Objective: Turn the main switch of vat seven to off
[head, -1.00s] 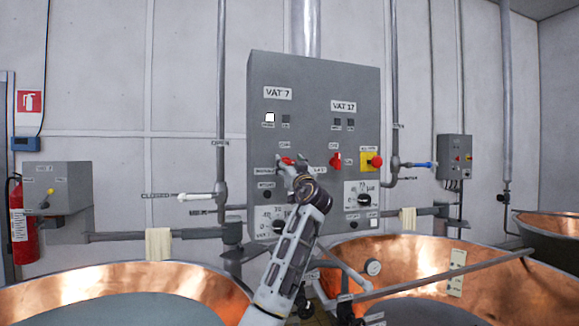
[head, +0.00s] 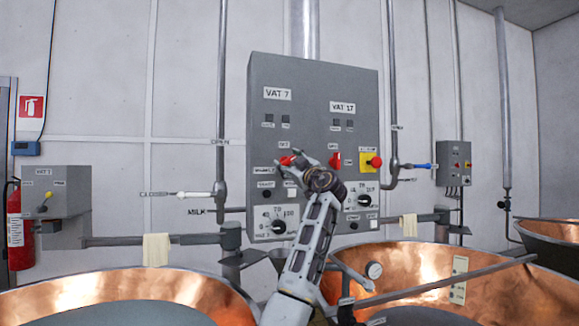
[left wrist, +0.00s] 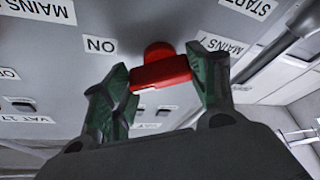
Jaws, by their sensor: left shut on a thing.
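The grey panel (head: 315,75) carries a VAT 7 half on the left and a VAT 17 half on the right. The red main switch of vat 7 (head: 287,160) is partly hidden by my left gripper (head: 297,163). The left wrist view shows the red handle (left wrist: 162,72) between the two green fingers of my left gripper (left wrist: 168,84), lying roughly across from one to the other. An ON label (left wrist: 100,45) is beside it. Both small lamps under the VAT 7 label (head: 277,94) are dark. My right gripper is not in view.
The similar red VAT 17 switch (head: 335,160) and a red button on a yellow plate (head: 371,161) are close on the right. Dials are below. Copper vats (head: 125,288) (head: 430,262) stand in front at both sides, with a slanting bar (head: 450,276) over the right one.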

